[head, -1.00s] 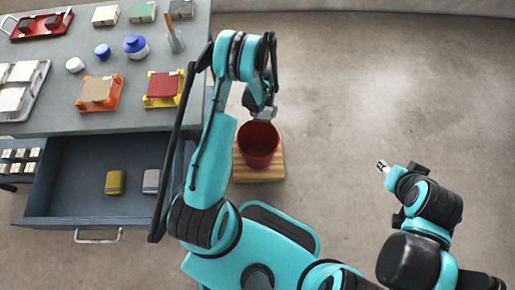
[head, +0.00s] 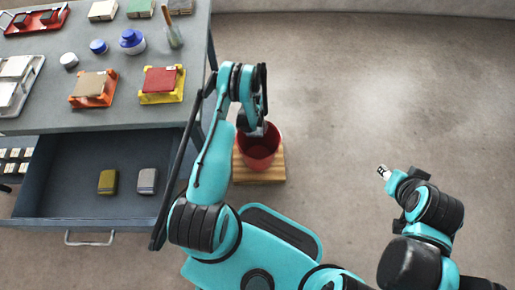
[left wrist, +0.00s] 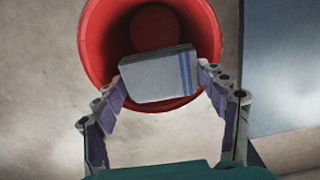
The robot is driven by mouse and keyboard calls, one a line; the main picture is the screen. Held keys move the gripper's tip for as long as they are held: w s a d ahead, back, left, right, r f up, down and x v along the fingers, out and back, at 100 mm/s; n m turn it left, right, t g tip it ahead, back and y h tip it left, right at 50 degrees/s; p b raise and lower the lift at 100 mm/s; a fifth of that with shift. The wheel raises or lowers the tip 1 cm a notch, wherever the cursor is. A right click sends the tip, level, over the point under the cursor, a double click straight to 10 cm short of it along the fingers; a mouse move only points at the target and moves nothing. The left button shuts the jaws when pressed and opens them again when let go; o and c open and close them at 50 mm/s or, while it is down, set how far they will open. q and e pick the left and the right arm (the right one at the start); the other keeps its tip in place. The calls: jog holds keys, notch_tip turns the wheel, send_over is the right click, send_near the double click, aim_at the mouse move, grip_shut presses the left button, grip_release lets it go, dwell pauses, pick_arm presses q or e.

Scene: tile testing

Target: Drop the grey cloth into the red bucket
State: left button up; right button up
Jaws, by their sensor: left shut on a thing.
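The grey cloth (left wrist: 155,78), a folded pad with blue stripes near one end, is between the fingers of my left gripper (left wrist: 165,88) in the left wrist view. The gripper is shut on it. The red bucket (left wrist: 95,40) lies beneath, and the cloth overlaps its opening. In the head view my left gripper (head: 257,131) is at the far rim of the red bucket (head: 260,155); the cloth cannot be made out there. My right gripper (head: 383,172) is off to the right, away from everything; its jaws are too small to read.
The bucket stands on a wooden platform (head: 260,177) on the floor. At left is a grey workbench (head: 40,115) with tiles, jars and trays. Its open drawer (head: 65,200) holds a yellow item (head: 108,182) and a grey item (head: 147,181). The floor at right is clear.

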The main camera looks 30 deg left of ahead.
pick_arm(q)
jog(key=shift+f, duration=0.25)
jog(key=o, duration=1.4)
notch_tip(320, 180, up, 12)
jog(key=shift+r, duration=0.1)
